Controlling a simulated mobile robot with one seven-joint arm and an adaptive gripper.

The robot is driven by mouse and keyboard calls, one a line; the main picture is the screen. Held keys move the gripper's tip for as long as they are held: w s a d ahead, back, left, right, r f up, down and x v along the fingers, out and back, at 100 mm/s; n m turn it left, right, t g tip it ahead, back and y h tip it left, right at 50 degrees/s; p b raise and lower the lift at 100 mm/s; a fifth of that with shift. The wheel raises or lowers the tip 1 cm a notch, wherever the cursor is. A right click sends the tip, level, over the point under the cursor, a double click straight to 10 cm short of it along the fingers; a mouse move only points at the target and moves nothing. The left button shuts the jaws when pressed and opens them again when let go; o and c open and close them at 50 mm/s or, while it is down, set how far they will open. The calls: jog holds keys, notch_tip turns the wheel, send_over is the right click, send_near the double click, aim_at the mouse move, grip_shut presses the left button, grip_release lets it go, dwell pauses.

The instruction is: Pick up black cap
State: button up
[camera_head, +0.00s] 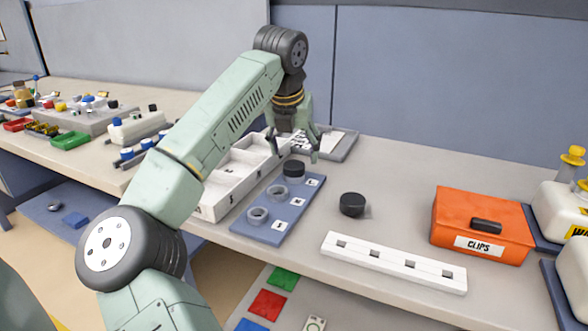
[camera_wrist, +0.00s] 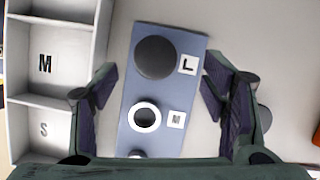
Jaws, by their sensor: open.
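A round black cap (camera_head: 294,168) sits at the L place at the far end of a blue board (camera_head: 252,231). In the wrist view this cap (camera_wrist: 156,57) lies at the top of the board (camera_wrist: 190,95), beside the L label. A second black cap (camera_head: 352,204) stands on the bare table to the right of the board. A dark round edge (camera_wrist: 264,118), mostly hidden behind the right finger, shows in the wrist view. My gripper (camera_head: 293,147) is open and empty above the far end of the board. Its fingers (camera_wrist: 159,78) spread to either side of the board.
A white divided tray (camera_head: 243,172) with size letters lies left of the board. Grey rings (camera_head: 278,192) sit at the board's other places. A white slotted bar (camera_head: 393,262) and an orange CLIPS box (camera_head: 482,224) stand to the right.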

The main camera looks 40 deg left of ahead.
aim_at(294, 164)
jog(key=x, duration=0.3)
jog(key=p+x, duration=0.1)
jog(key=shift+w+a+f, duration=0.1)
jog(key=shift+a+f, duration=0.25)
jog(key=shift+a, duration=0.05)
jog(key=shift+c, duration=0.4)
jog(key=c, duration=1)
